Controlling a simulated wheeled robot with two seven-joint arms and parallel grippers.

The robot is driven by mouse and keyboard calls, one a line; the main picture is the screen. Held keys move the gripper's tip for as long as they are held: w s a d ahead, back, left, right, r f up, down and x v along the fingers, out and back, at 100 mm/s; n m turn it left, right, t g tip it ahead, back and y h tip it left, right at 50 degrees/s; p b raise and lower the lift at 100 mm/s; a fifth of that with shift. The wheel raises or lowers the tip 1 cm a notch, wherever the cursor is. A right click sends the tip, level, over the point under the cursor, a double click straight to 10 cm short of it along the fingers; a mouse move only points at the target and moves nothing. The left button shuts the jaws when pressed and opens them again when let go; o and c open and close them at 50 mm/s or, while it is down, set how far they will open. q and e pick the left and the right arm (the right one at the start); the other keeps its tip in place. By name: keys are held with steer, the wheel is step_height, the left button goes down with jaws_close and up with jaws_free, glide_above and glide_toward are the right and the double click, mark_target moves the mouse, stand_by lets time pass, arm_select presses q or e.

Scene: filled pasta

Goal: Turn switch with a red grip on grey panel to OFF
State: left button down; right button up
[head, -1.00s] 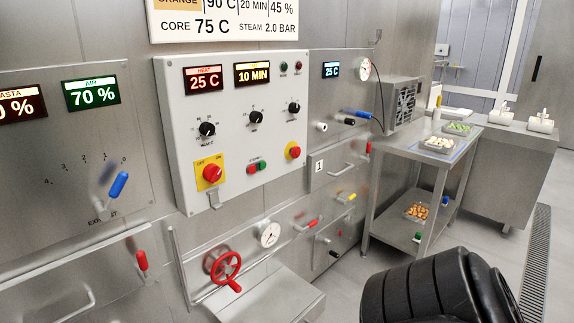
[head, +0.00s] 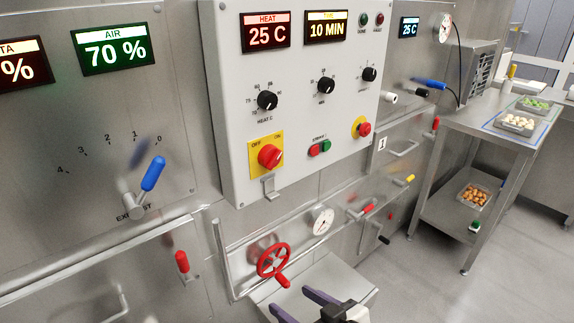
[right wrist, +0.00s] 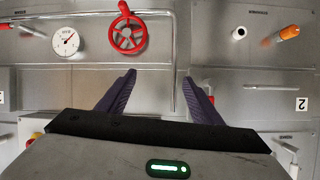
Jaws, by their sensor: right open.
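The switch with a red grip (head: 269,157) sits on a yellow plate (head: 257,143), marked OFF at upper left and ON at upper right. The plate is on the light grey panel (head: 225,100). I cannot tell clearly which mark the grip points to. My right gripper (head: 293,301) is at the bottom edge of the head view, below the panel and apart from the switch. Its two purple fingers are spread and empty, also in the right wrist view (right wrist: 159,78). My left gripper is not in view.
A red handwheel (head: 273,260) and a round gauge (head: 318,221) are between gripper and panel. A metal hasp (head: 269,187) hangs just under the switch. A blue-handled lever (head: 153,174) is left, green and red buttons (head: 319,147) right. A steel table (head: 480,120) stands farther right.

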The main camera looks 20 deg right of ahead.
steer(key=w+d+r+t+b, duration=0.1)
steer(key=w+r, duration=0.2)
steer(key=r, duration=0.3)
steer(key=w+d+r+t, duration=0.1)
steer(key=w+r, duration=0.3)
steer(key=r, duration=0.2)
steer(key=m+t+y+b, duration=0.1)
steer(key=t, duration=0.2)
glide_toward(276, 161)
steer(key=p+x, duration=0.2)
steer(key=x, duration=0.6)
steer(key=shift+w+a+r, duration=0.15)
steer(key=shift+w+a, duration=0.15)
steer(key=shift+w, duration=0.35)
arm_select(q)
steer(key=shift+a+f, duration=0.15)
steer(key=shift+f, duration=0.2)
arm_select(e)
steer(key=c, duration=1.1)
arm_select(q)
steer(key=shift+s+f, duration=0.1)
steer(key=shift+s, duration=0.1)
arm_select(e)
steer(key=shift+o, duration=0.2)
